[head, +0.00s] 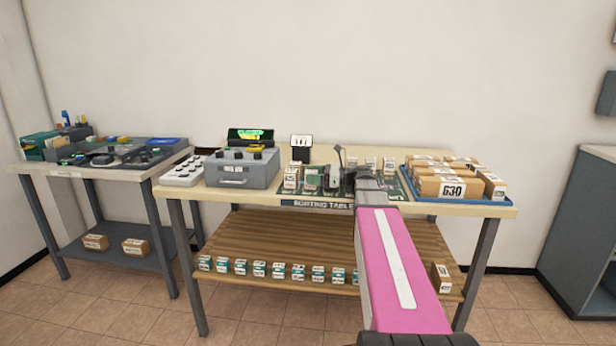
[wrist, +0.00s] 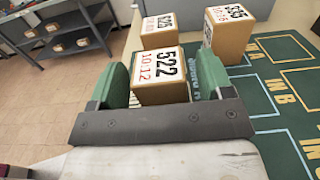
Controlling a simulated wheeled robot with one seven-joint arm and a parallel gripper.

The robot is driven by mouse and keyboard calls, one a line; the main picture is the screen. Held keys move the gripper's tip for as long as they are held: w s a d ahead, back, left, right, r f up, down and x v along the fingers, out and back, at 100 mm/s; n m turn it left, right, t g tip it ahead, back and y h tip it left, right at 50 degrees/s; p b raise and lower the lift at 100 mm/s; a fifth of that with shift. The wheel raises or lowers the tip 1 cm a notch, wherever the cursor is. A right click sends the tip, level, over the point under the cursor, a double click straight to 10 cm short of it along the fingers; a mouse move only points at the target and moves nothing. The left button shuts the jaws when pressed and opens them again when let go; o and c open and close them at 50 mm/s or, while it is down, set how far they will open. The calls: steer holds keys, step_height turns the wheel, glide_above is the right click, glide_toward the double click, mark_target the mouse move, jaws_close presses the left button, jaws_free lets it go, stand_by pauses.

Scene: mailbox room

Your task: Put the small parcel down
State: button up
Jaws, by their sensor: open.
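The small parcel, a brown box with a white label reading 522 and 10:12 (wrist: 158,75), sits between the two green fingers of my gripper (wrist: 163,78) in the wrist view. The fingers are open, one on each side of it. Its lower side is partly hidden by the gripper's dark bar, so I cannot tell clearly how it meets the surface. In the head view my gripper (head: 323,178) is low over the sorting table (head: 240,197), at its green mat (head: 405,194). Two more small boxes, labelled 525 (wrist: 160,32) and 535 (wrist: 228,35), stand just beyond the parcel.
A blue tray (head: 470,201) of brown parcels lies at the table's right. A grey machine (head: 242,169) and a white keypad (head: 184,172) stand left. The lower shelf (head: 300,243) holds a row of small boxes. Marked mat cells (wrist: 285,50) lie free right of the gripper.

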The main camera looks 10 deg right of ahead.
steer(key=v, duration=0.9)
steer(key=shift+s+d, duration=0.1)
steer(key=shift+d, duration=0.2)
